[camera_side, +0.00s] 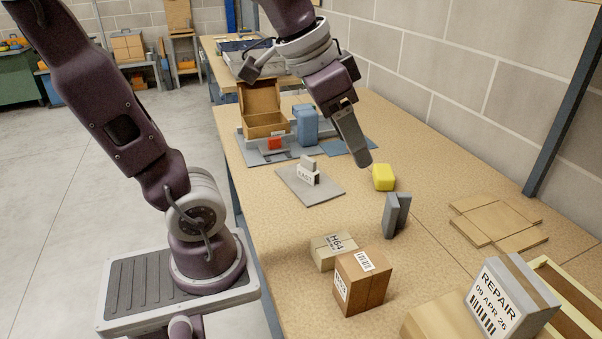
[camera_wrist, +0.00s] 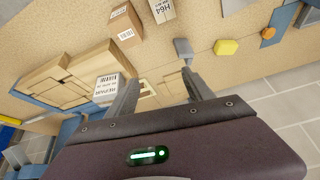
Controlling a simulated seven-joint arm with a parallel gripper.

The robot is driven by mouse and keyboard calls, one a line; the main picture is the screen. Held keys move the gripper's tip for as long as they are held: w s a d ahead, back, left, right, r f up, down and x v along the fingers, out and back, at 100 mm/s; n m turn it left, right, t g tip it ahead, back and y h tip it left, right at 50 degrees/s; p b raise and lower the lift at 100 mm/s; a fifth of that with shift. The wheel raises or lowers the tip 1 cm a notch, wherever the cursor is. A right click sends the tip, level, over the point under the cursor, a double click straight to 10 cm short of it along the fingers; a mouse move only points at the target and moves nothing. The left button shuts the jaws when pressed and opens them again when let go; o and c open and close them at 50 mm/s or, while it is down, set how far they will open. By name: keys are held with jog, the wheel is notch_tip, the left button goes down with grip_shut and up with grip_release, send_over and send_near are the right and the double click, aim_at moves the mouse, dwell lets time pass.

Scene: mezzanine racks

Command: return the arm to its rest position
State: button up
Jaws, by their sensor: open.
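My gripper (camera_side: 361,163) hangs above the table (camera_side: 430,175) in the side view, its fingers pointing down, close to the yellow block (camera_side: 383,177). One finger shows clearly there; the other is mostly hidden. In the wrist view my gripper (camera_wrist: 160,78) has its two fingers spread apart, with nothing held between them. The yellow block also shows in the wrist view (camera_wrist: 227,47), off to the right of the fingers. A grey upright piece (camera_side: 396,215) stands near the yellow block.
An H64 box (camera_side: 333,250), a brown box (camera_side: 362,282) and a REPAIR box (camera_side: 512,298) stand at the front. Flat cardboard (camera_side: 497,220) lies right. A grey mat (camera_side: 300,190), an open carton (camera_side: 264,122) and a blue item (camera_side: 304,126) are farther back. A wall borders the right.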

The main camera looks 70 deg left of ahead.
jog(key=s+d+f+n, duration=0.1)
jog(key=s+d+f, duration=0.1)
jog(key=s, duration=0.7)
jog(key=shift+d+f+n, duration=0.35)
jog(key=shift+f+n, duration=0.05)
jog(key=shift+f, duration=0.45)
jog(key=shift+s, duration=0.1)
